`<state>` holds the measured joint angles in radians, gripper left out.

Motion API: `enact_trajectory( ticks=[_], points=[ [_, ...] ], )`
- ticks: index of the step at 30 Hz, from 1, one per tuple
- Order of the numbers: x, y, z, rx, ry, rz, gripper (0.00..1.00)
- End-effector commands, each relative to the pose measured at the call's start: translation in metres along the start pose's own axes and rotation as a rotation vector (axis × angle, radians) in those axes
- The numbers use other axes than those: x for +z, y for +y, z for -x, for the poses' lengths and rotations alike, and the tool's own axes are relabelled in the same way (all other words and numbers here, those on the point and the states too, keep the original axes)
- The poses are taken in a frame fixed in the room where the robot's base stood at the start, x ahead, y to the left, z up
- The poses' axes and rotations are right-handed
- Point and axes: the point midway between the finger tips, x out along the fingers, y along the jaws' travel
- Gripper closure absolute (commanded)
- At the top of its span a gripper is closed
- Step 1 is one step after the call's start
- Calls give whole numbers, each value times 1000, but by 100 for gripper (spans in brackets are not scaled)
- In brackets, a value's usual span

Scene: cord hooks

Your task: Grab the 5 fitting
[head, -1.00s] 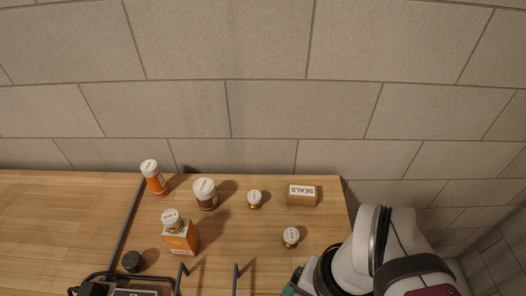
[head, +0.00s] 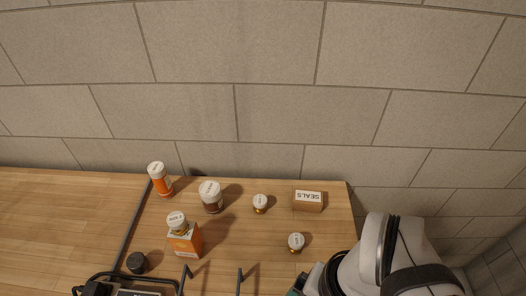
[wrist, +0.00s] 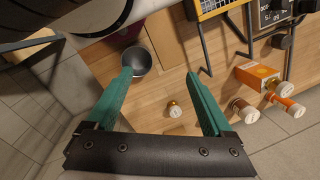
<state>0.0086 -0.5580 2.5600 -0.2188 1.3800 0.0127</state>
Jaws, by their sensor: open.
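Several small brass fittings with white caps stand on the wooden board. In the head view one fitting (head: 296,242) is at the front right and another fitting (head: 260,203) is behind it to the left. The cap labels are too small to read, so I cannot tell which is the 5. In the wrist view my gripper (wrist: 160,74) is open and empty. Its green fingers are spread, with a fitting (wrist: 174,109) showing between them, apart from both. The head view mostly hides the gripper behind my arm.
A SEALS box (head: 307,200) stands at the back right. A brown bottle (head: 210,197) and an orange bottle (head: 160,180) stand at the back left. A dark knob (head: 137,262) and hooks are in front. A round grey bowl (wrist: 137,61) shows near the left finger.

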Motion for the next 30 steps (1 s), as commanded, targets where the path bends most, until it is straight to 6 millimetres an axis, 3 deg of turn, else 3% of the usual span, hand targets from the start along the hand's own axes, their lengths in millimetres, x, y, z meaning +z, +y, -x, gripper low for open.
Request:
enact_trajectory(
  ticks=[2,4,10,12,15,18,21,26,30],
  points=[
    [-6,-7,-2,-14,10,20,14],
    [-26,-30,-8,-60,51,81,14],
    [-125,-155,-50,-268,363,236,14],
    [-158,-188,-67,-288,511,245,14],
    [-196,-215,-90,-246,735,255,14],
    [-217,-221,-106,-154,929,283,14],
    [-226,-220,-113,-73,1060,317,14],
    [-230,-217,-124,-19,1133,341,14],
    [-234,-211,-162,-16,1132,342,14]
  ],
)
